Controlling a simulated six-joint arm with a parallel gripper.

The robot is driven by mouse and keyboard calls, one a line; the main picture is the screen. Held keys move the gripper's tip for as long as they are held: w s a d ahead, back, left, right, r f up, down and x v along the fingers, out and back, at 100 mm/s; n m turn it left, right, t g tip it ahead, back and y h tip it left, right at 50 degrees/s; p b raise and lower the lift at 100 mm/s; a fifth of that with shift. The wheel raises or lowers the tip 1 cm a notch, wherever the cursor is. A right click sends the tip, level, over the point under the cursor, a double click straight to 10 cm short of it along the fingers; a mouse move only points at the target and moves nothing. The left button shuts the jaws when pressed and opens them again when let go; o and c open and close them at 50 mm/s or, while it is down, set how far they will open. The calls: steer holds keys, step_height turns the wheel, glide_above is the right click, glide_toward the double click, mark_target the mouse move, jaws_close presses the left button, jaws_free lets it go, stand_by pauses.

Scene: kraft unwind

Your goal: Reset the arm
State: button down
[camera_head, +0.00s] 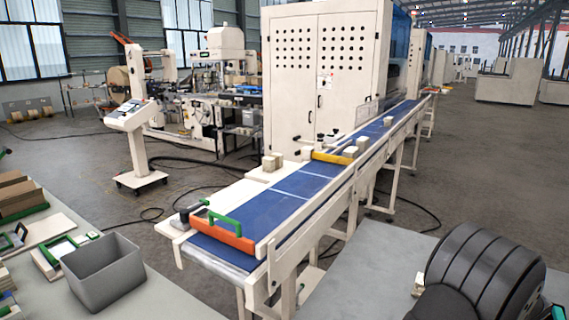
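My gripper is not in view, so its fingers and anything between them are hidden from me. A dark, ribbed, rounded part of my arm shows large at the lower right, close to the camera and over a grey surface. No other part of the arm can be made out clearly.
A blue conveyor (273,207) runs from the front middle to the back right, with an orange bar (223,235) across its near end. A grey open bin (104,273) stands on the left table. A white cabinet (310,110) rises behind. The grey surface (375,262) at right is mostly clear.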

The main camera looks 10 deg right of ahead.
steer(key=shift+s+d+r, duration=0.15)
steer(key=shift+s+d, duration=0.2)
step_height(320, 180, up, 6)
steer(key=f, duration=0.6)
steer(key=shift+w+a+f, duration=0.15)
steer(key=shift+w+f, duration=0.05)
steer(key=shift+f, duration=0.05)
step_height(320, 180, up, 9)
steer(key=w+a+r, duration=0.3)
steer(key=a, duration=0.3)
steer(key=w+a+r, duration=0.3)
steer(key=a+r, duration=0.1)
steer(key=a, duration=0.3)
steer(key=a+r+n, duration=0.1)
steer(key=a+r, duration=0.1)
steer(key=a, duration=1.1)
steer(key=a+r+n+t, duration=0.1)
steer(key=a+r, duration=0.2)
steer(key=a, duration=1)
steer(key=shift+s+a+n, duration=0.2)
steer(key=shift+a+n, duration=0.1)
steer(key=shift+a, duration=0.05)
